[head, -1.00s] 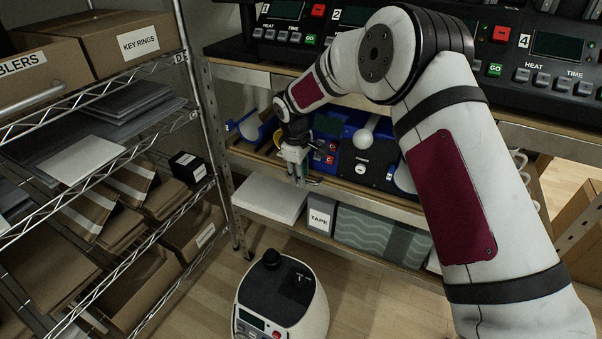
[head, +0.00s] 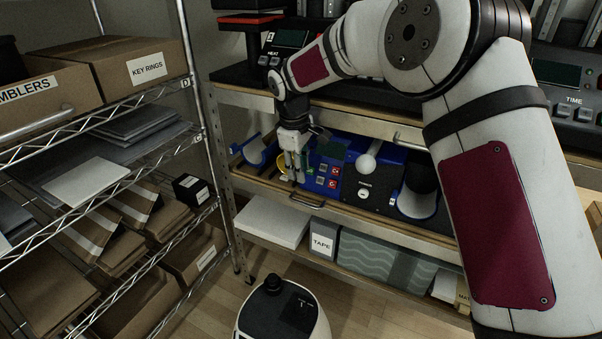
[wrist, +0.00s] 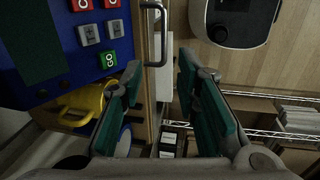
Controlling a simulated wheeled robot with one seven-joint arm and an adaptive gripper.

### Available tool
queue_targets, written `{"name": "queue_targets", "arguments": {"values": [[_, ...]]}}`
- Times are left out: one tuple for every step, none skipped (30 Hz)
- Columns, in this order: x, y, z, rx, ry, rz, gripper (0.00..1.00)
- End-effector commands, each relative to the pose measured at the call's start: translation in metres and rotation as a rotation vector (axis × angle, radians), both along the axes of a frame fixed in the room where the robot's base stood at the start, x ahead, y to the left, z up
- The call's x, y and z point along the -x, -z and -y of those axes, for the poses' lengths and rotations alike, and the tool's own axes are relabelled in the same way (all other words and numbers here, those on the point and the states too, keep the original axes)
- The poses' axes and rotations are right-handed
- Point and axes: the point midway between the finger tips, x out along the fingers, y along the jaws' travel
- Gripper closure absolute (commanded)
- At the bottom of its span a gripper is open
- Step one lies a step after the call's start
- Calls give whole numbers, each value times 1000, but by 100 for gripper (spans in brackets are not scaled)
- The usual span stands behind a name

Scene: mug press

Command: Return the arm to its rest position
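My gripper (head: 292,172) hangs at the end of my arm, pointing down, in front of the left part of the blue press (head: 345,172). In the wrist view my gripper (wrist: 160,78) has two green-padded fingers spread well apart, with nothing between them. My arm (head: 490,210) is bent, with its elbow high on the right. The press panel (wrist: 65,40), with red, grey and green buttons, lies left of the fingers in the wrist view. A yellow object (wrist: 85,103) is beside the left finger, partly hidden; I cannot tell whether they touch.
The press stands on a tray with a front handle (head: 307,201). Below are a white flat box (head: 272,220), a TAPE box (head: 323,240) and a patterned box (head: 380,263). A wire rack (head: 150,85) with cartons stands left. More control units (head: 565,90) stand on the shelf above.

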Motion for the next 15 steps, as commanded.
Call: {"name": "queue_targets", "arguments": {"values": [[0,0,0,0,0,0,71],[0,0,0,0,0,0,71],[0,0,0,0,0,0,71],[0,0,0,0,0,0,71],[0,0,0,0,0,0,71],[0,0,0,0,0,0,71],[0,0,0,0,0,0,71],[0,-1,1,0,1,1,71],[1,-4,2,1,6,2,71],[3,-7,5,2,11,4,71],[5,-12,8,3,19,5,71],[9,-20,15,5,35,8,71],[13,-28,20,7,49,10,71],[18,-36,27,8,67,12,71],[26,-49,38,11,93,15,71]]}}
